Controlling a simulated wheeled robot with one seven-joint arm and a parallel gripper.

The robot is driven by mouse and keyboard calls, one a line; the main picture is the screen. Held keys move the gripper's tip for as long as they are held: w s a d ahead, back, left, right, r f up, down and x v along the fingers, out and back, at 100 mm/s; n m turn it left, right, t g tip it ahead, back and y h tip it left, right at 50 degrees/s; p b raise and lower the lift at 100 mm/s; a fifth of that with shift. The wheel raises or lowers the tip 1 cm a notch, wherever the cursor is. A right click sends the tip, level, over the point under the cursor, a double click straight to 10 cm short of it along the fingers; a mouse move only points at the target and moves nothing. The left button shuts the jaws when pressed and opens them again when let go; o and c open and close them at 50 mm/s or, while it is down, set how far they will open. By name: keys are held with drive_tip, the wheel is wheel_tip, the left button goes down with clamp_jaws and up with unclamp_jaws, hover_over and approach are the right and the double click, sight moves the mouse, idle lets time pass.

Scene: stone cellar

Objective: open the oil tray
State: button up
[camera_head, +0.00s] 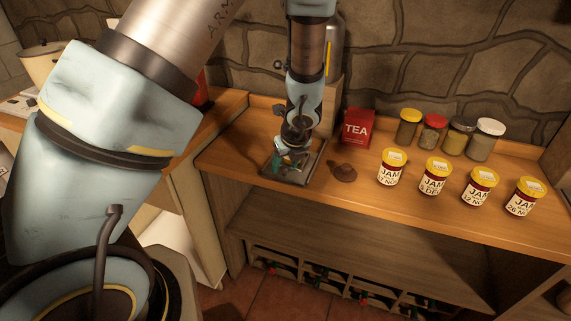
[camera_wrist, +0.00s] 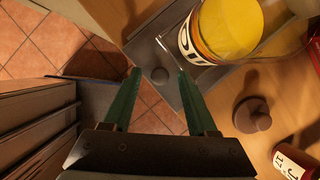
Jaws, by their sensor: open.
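The oil tray, a dark grey flat tray (camera_head: 300,178), lies at the left front of the wooden shelf top.
A brown knobbed lid (camera_head: 344,172) lies right of the tray, with a red tea box (camera_head: 356,128) behind it. Several jam jars, such as this one (camera_head: 391,167), and spice jars (camera_head: 409,126) stand further right. Bottles (camera_head: 318,273) fill the rack below.

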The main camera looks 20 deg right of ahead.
drive_tip(key=p+v, duration=0.1)
drive_tip(key=v, duration=0.9)
drive_tip(key=shift+r, duration=0.4)
drive_tip(key=shift+s, duration=0.1)
drive_tip(key=a+r+n+g, duration=0.1)
drive_tip(key=a+r+n, duration=0.2)
drive_tip(key=a+n, duration=1.2)
drive_tip(key=a+r+n+g, duration=0.2)
drive_tip(key=a+r+n, duration=0.1)
drive_tip(key=a+n, duration=1.3)
drive_tip(key=n, duration=0.3)
drive_tip(key=shift+n, duration=0.3)
